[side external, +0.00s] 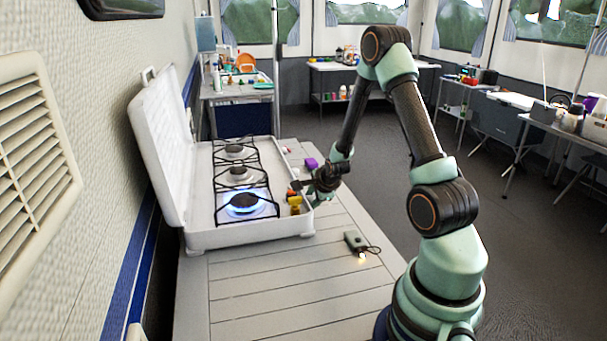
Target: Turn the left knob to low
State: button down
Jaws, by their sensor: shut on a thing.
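A white camp stove (250,238) stands on the slatted table with its lid up against the wall. Its nearest burner (243,203) is lit with a blue flame; the two farther burners show no clear flame. My gripper (299,185) is at the stove's right-hand front edge, shut on the left knob there. The jaws and the small size hide most of that knob, so its setting cannot be read. Small orange and yellow pieces (295,203) show right beside the fingertips at the stove's edge.
A small grey-green device (355,241) with a cord loop and a glowing tip lies on the table (270,285), right of the stove. The near part of the table is clear. The open lid (163,140) stands upright at left.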

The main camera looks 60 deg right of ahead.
jog(key=shift+w+a, duration=0.1)
jog(key=shift+a, duration=0.05)
jog(key=c, duration=0.5)
grip_release()
jog(key=shift+r, duration=0.1)
jog(key=shift+s+r, duration=0.2)
jog(key=shift+s, duration=0.05)
jog(key=v, duration=1.1)
jog(key=shift+a, duration=0.15)
jog(key=shift+s, duration=0.1)
